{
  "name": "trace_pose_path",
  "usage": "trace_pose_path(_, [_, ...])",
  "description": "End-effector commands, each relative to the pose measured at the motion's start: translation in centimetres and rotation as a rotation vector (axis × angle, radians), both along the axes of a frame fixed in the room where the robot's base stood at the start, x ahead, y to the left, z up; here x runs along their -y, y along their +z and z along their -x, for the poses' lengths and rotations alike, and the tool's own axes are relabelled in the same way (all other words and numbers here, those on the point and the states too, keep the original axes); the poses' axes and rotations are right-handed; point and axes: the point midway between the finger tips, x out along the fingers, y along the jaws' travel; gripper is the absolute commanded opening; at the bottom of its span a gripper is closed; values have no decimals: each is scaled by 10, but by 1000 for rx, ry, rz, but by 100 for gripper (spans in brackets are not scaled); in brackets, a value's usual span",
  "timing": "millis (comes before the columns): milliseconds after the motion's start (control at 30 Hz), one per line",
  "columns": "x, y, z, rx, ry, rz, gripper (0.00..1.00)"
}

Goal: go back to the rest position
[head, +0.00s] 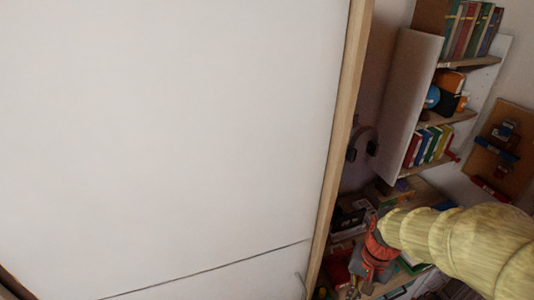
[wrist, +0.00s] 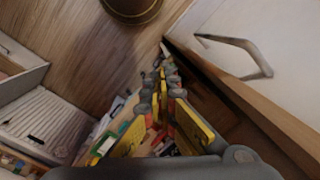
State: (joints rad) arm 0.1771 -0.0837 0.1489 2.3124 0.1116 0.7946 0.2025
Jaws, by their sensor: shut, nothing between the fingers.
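My gripper (head: 362,288) is at the lower right of the head view, at the end of my yellow-sleeved arm. It is in front of the cluttered shelf area and to the right of the wooden edge of a large white panel (head: 170,140). In the wrist view my gripper (wrist: 166,62) has its grey, yellow-padded fingers drawn together at the tips, with nothing held. A white front with a metal handle (wrist: 245,46) is to the right of the fingers, apart from them.
Shelves with books (head: 428,146) stand at the right, beside a wall board (head: 505,145) with small items. The wrist view shows a wooden floor (wrist: 75,50), a dark round object (wrist: 131,8) at the top and a white unit (wrist: 45,115) at left.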

Motion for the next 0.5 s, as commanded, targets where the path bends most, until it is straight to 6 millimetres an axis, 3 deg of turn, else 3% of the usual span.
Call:
trace_pose_path(200, [-11,11,34,125,265,68,0])
trace_pose_path(500, [-25,18,68,352,391,164,0])
